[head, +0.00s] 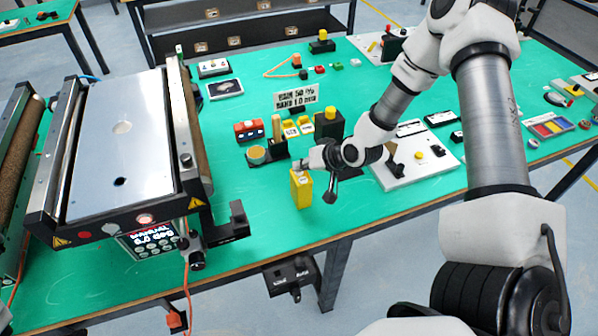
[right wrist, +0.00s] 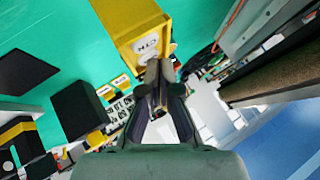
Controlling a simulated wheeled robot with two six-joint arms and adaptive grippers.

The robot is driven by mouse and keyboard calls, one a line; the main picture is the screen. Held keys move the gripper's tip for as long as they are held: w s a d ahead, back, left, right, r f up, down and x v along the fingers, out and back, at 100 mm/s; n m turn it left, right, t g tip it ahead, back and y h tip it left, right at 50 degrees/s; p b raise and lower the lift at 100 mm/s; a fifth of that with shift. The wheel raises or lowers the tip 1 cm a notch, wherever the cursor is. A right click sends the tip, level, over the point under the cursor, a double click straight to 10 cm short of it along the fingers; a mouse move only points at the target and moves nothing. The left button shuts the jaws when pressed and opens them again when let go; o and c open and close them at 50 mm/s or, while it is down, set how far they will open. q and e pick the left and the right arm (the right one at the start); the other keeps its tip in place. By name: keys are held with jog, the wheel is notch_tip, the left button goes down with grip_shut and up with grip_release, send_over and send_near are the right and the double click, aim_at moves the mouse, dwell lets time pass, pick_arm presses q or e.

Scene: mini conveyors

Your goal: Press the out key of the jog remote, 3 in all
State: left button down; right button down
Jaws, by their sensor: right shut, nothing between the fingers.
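The jog remote (head: 301,190) is a yellow box standing upright on the green table near its front edge. In the right wrist view the remote (right wrist: 122,18) shows a pale key (right wrist: 148,45) with dark lettering that I cannot read surely. Another pale key is partly hidden behind my fingertips. My right gripper (head: 303,164) is shut and empty, its tips at the top of the remote. In the right wrist view the gripper (right wrist: 158,66) overlaps the keyed face. I cannot tell whether the tips touch a key. My left gripper is not in view.
A conveyor (head: 125,150) with a control panel stands left of the remote. A white board (head: 425,165) lies to the right.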

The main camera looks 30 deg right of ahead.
aim_at(301, 173)
jog(key=shift+f, duration=0.2)
jog(key=shift+r, duration=0.1)
jog(key=shift+r+p, duration=0.6)
jog(key=shift+r, duration=0.15)
notch_tip(301, 173, up, 5)
jog(key=p, duration=0.4)
jog(key=shift+r, duration=0.1)
dwell(0.4)
dwell(1.5)
